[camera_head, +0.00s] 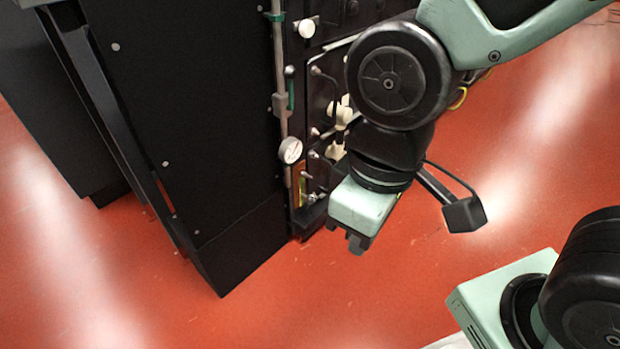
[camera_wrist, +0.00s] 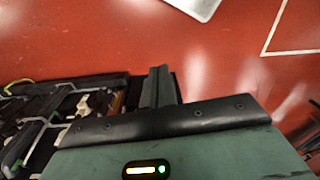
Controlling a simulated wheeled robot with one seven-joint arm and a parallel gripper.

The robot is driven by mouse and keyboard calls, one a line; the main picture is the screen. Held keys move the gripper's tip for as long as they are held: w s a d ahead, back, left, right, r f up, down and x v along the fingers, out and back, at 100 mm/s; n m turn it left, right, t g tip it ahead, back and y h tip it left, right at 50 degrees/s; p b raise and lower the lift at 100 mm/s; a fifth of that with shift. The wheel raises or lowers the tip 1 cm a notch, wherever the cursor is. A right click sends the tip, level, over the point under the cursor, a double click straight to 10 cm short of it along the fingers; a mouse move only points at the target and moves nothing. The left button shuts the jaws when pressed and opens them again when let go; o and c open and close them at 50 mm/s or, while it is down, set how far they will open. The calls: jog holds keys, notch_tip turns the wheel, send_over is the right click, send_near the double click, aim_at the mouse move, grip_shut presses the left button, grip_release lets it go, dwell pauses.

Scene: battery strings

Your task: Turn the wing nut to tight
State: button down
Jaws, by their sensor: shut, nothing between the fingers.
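Cream-coloured winged shapes, which look like wing nuts, sit on the front of the black cabinet in the head view. One (camera_head: 340,112) is higher, and another (camera_head: 335,150) is just below it, partly hidden by my arm. I cannot tell which one is meant or how tight it is. My gripper (camera_head: 358,243) points down, low in front of the cabinet and below these shapes, apart from them. Its fingers are shut and empty. In the wrist view the fingers (camera_wrist: 158,88) stand close together, with a blurred cream part (camera_wrist: 83,106) to their left.
The black cabinet (camera_head: 190,130) fills the left of the head view. The red floor (camera_head: 400,290) around my gripper is clear.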

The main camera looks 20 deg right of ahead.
jog(key=c, duration=1.7)
grip_release()
jog(key=shift+w, duration=0.1)
jog(key=shift+o, duration=0.6)
jog(key=w+d+f+n+t+y+b, duration=0.1)
jog(key=w+d+f+n+t+b, duration=0.1)
jog(key=w+f, duration=0.9)
jog(key=w+n+b, duration=0.1)
jog(key=w, duration=0.2)
jog(key=shift+d+f+n, duration=0.2)
jog(key=shift+n, duration=0.1)
jog(key=n+t+y+b, duration=0.4)
jog(key=t+y+b, duration=0.3)
jog(key=t, duration=0.7)
send_near(309, 177)
jog(key=b+x, duration=0.7)
jog(key=x, duration=0.1)
jog(key=shift+w, duration=0.2)
